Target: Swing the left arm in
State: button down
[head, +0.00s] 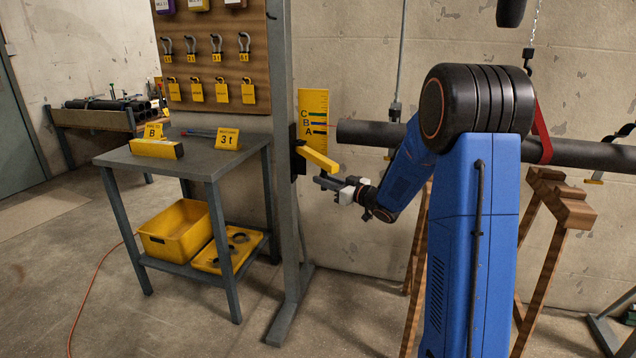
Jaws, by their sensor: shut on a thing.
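The left arm is a short yellow bar (318,158) on a dark bracket on the grey upright post (284,130). It sticks out from the post toward the right and toward me, below the yellow scale plate (314,108) marked C, B, A. My gripper (322,182) is at the bar's free end, shut on it. The exact contact between the fingers and the bar is small and hard to see. A long dark pipe (368,133) runs behind my blue arm, its left end just right of the scale plate.
Wooden trestles (562,205) stand under the pipe, and a red sling (541,130) hangs around it. A grey table (205,160) with a yellow block (157,149) and a "3 t" sign (228,139) stands left of the post. Floor in front of the post is clear.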

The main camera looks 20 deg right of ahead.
jog(key=w+d, duration=0.3)
jog(key=d, duration=0.4)
jog(key=shift+w+d, duration=0.35)
jog(key=c, duration=1.6)
grip_release()
jog(key=shift+c, duration=0.2)
